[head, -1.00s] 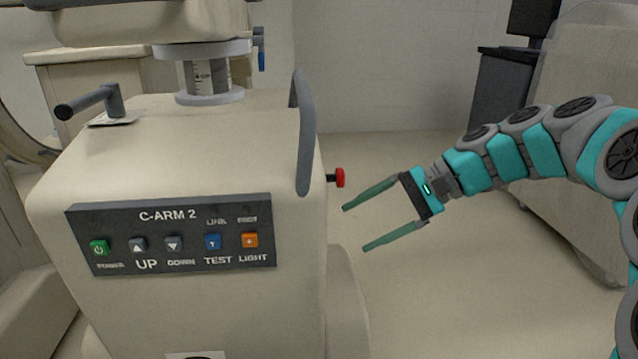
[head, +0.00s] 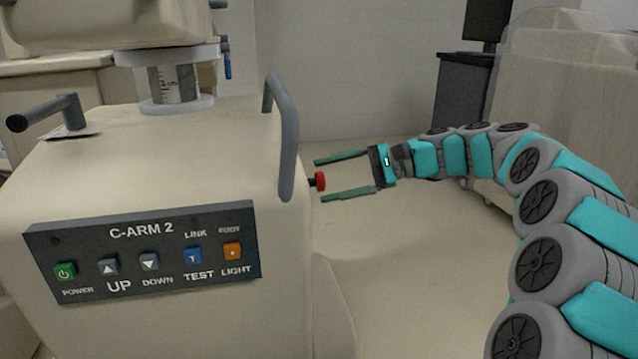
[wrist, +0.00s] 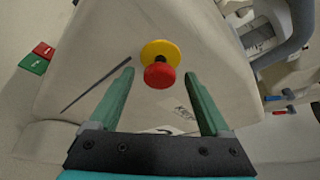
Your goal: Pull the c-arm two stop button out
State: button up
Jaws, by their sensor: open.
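The C-arm 2 cart (head: 190,300) is a cream body with a dark control panel (head: 142,253) on its front. The red stop button (head: 320,181) sticks out from the cart's right side on a short dark stem. In the wrist view the red button (wrist: 159,76) sits in front of a yellow disc (wrist: 160,52). My gripper (head: 317,180) is open, its two green fingers pointing left at the button. In the head view the fingertips are one above and one below the button. In the wrist view the button lies just beyond the fingertips, between their lines. Contact is not visible.
A grey handle (head: 285,140) curves up the cart's right edge, close to the button. A grey lever (head: 55,112) stands on the cart's top left. A covered cream cart (head: 570,90) stands at the right behind my arm. Open floor lies right of the cart.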

jog(key=shift+x, duration=1.25)
grip_shut()
dwell(0.4)
